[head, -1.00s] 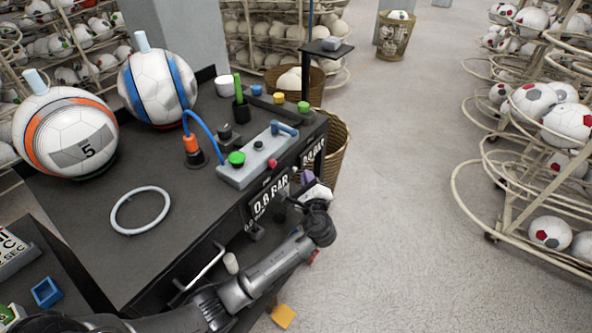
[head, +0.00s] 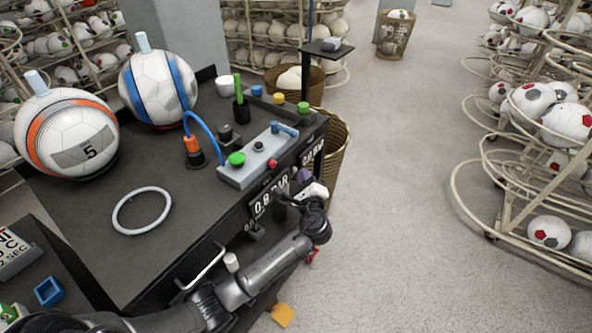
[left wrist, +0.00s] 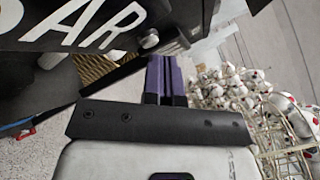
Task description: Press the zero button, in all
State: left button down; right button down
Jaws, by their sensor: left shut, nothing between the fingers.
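A black gauge panel (head: 262,207) with white "0.8 BAR" lettering is on the front side of the bench. In the left wrist view its "AR" letters (left wrist: 95,30) fill the top left, with a small round grey button (left wrist: 149,40) beside them. I cannot read any zero label on this button. My left gripper (head: 303,174) is at the bench's front right, beside the panel. Its purple fingers (left wrist: 165,78) are shut and empty, just below and right of the button in the wrist view. Contact cannot be told. My right gripper is not in view.
The bench top (head: 90,225) holds a grey box (head: 245,172) with a green button (head: 237,158) and a red button (head: 272,164), a white ring (head: 141,231) and two large balls (head: 65,133) (head: 158,88). A wicker basket (head: 337,135) stands at the bench's right.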

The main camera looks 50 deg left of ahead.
pick_arm(q)
jog(key=shift+s+a, duration=0.1)
jog(key=shift+a, duration=0.3)
dwell(0.5)
jog(key=shift+d, duration=0.15)
jog(key=shift+d+p, duration=0.35)
jog(key=shift+d, duration=0.4)
jog(key=shift+w, duration=0.2)
jog(key=d, duration=0.5)
jog(key=shift+w, duration=0.4)
